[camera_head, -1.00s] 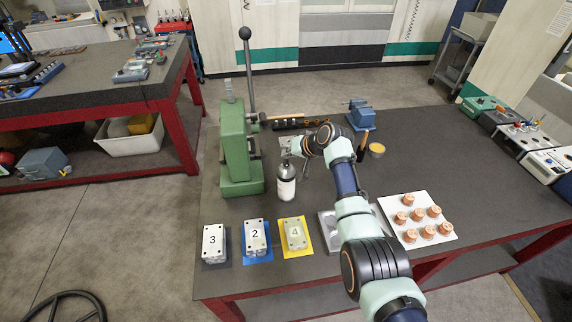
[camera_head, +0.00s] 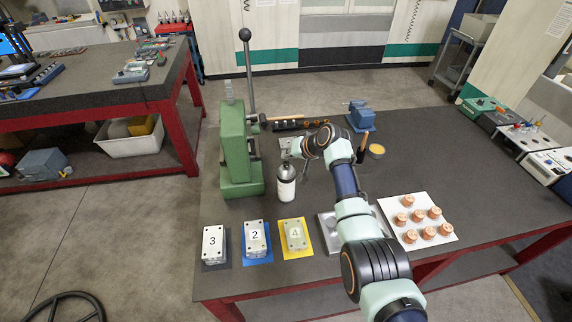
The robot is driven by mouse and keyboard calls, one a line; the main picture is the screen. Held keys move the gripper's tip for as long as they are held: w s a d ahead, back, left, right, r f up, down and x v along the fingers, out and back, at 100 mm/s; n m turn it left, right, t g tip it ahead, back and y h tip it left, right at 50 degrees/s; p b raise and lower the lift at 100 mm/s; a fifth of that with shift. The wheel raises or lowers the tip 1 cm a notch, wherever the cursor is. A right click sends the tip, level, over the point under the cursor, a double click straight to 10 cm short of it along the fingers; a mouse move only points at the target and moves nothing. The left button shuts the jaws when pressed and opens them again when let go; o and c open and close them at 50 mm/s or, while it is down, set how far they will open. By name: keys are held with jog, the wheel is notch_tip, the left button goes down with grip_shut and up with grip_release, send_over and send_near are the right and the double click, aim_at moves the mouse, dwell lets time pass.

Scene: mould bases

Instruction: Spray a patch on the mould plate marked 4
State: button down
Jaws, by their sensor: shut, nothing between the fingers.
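The mould plate marked 4 (camera_head: 295,243) lies on a yellow mat (camera_head: 301,255) near the table's front edge. Its top looks paler and its number fainter than on the others. The plates marked 2 (camera_head: 254,245) on blue and 3 (camera_head: 212,250) on dark grey lie to its left. A spray bottle (camera_head: 286,188), grey with a white label, stands upright on the table behind plate 4. My gripper (camera_head: 290,152) is at the top of the bottle. Its fingers are small and partly hidden by the bottle and arm, but they look closed with nothing held.
A green arbor press (camera_head: 238,150) with a tall lever stands left of the bottle. A white sheet with several copper parts (camera_head: 417,232) lies at the right. A blue vice (camera_head: 360,115) and a yellow tin (camera_head: 376,150) are farther back.

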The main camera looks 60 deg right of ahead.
aim_at(287, 163)
jog(key=shift+f, duration=0.15)
jog(key=shift+f+b, duration=0.3)
jog(key=shift+f, duration=0.05)
jog(key=shift+f+b, duration=0.3)
jog(key=shift+f, duration=0.1)
dwell(0.4)
jog(key=shift+r+p, duration=0.75)
jog(key=shift+r, duration=0.1)
notch_tip(287, 163, up, 6)
jog(key=p, duration=0.5)
dwell(0.6)
